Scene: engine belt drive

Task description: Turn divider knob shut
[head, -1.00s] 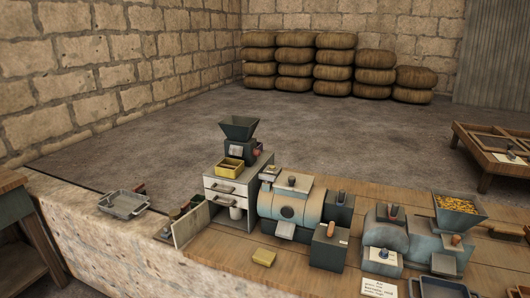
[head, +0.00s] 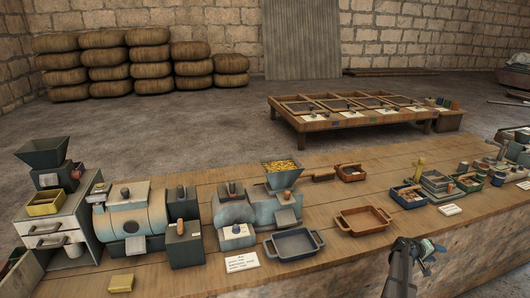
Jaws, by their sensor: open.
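I cannot tell for certain which knob is the divider knob. A blue-grey machine (head: 232,210) with a grain-filled hopper (head: 283,174) has an orange-brown knob (head: 287,195) under the hopper and a dark knob (head: 236,229) on a pale plate at its front. A rounded blue-grey drum machine (head: 128,215) stands to its left, with a dark box (head: 184,245) that has a small knob on top. My gripper (head: 432,250) is at the bottom right, in front of the bench edge, open and apart from all the knobs.
A dark blue tray (head: 294,256) and a brown tray (head: 343,224) lie between the machines and my gripper. A lettered card (head: 242,262) and a yellow block (head: 121,284) lie near the front edge. Small trays and parts crowd the right end.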

